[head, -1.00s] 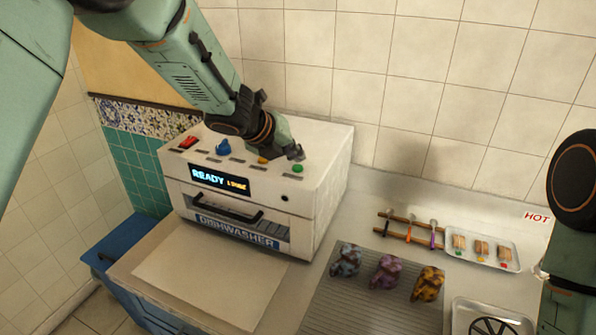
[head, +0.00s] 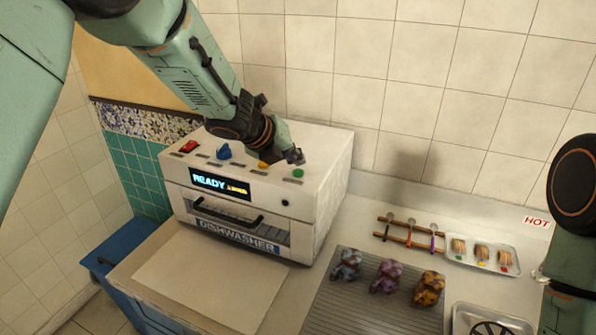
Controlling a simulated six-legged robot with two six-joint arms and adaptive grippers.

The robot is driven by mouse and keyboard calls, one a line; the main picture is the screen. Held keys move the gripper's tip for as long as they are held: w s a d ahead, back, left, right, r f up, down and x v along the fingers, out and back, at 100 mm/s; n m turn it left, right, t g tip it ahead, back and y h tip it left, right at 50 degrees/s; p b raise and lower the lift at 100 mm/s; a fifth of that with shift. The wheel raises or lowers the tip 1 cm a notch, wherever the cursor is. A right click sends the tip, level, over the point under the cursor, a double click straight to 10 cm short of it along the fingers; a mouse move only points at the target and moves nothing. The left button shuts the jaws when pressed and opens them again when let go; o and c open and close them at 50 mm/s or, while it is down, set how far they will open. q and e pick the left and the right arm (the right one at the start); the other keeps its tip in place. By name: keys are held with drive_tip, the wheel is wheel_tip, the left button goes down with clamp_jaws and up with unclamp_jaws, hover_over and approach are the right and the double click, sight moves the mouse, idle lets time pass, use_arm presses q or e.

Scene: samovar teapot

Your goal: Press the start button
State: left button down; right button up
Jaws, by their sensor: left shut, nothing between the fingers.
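A white dishwasher (head: 320,205) stands on the counter against the tiled wall. Its lit display (head: 221,184) reads "READY" with smaller orange text. Along its sloped top are a red switch (head: 189,146), a blue knob (head: 223,151), a yellow button (head: 263,164) and a green button (head: 298,173). Which one is the start button I cannot read. My left gripper (head: 298,157) is shut and empty, its tip just above and behind the green button. I cannot tell whether it touches. My right gripper is not in view; part of my right arm shows at the right edge.
A pale board (head: 205,285) lies before the dishwasher. A wooden rack (head: 410,233) with tools and a tray (head: 482,253) of small items lie to the right, near a "HOT" label (head: 536,221).

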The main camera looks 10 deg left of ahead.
use_arm(q)
drive_tip(key=shift+w+f+b, duration=0.15)
drive_tip(key=shift+f+b, duration=0.2)
drive_tip(key=shift+f, duration=0.2)
drive_tip(key=shift+r, duration=0.1)
drive_tip(key=shift+f+b, duration=0.3)
drive_tip(key=shift+f, duration=0.15)
idle(0.7)
drive_tip(key=shift+r, duration=0.1)
drive_tip(key=shift+r+p, duration=0.8)
